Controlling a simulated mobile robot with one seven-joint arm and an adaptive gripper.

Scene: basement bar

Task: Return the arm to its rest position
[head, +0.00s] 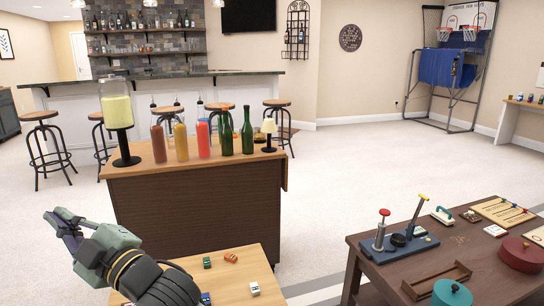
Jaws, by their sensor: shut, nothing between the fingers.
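My gripper (64,226) is in the lower left of the head view, at the end of my arm, and points up and to the left. Its fingers are together with nothing held between them. It is in the air to the left of a small light wood table (262,262) and in front of the dark brown cabinet (195,205). My arm covers the left part of the small table.
Several small toy-like blocks (254,289) lie on the small table. Bottles (203,140) and a drink dispenser (117,112) stand on the cabinet. A dark table (385,282) at right holds a press tool (380,232) and a red pot (521,254). Open carpet lies behind.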

